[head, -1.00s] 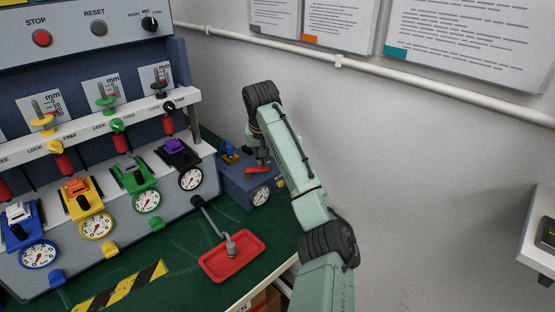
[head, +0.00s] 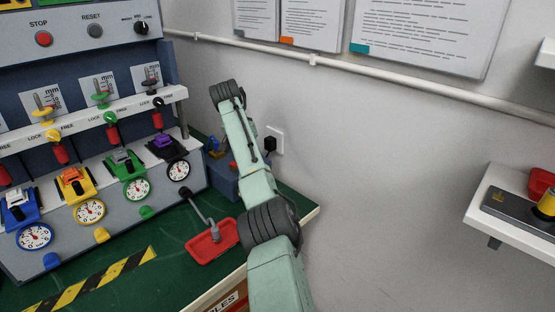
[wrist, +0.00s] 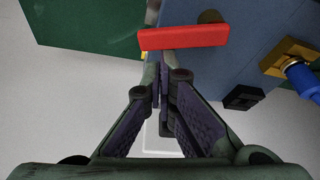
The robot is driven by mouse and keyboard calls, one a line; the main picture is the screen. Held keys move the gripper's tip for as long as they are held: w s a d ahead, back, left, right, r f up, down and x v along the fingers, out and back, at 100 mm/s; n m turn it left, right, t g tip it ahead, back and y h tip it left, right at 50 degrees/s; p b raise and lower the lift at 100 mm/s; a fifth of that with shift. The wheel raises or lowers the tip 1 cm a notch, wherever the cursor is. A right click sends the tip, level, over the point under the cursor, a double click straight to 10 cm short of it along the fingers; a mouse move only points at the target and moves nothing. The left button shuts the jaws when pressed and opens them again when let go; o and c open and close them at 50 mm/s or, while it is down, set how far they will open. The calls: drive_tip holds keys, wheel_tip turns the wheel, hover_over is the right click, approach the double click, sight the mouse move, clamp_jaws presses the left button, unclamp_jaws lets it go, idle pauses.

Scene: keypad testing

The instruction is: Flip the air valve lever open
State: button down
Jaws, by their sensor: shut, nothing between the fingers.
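The air valve's red lever (wrist: 184,38) shows in the wrist view as a flat bar lying across the picture, on the blue box (wrist: 258,32). My gripper (wrist: 160,66) is shut and empty. Its fingertips lie at the lever's lower edge, near its left half; I cannot tell whether they touch. In the head view a small part of the red lever (head: 233,166) shows on the blue box (head: 222,180), beside my arm. My gripper is hidden behind my arm there.
A brass fitting with a blue hose end (wrist: 298,72) sits on the box's right. The panel with dials and coloured clamps (head: 130,190) stands left of the box. A red tray (head: 204,247) lies on the green bench (head: 168,270). The wall is close behind.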

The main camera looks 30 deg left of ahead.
drive_tip(key=shift+s, duration=0.1)
drive_tip(key=shift+r, duration=0.1)
drive_tip(key=shift+s+a+r+p, duration=0.15)
drive_tip(key=shift+a+p, duration=0.4)
drive_tip(key=shift+p, duration=0.6)
drive_tip(key=shift+s+a+f, duration=0.1)
drive_tip(key=shift+a+f, duration=0.1)
drive_tip(key=shift+f, duration=0.05)
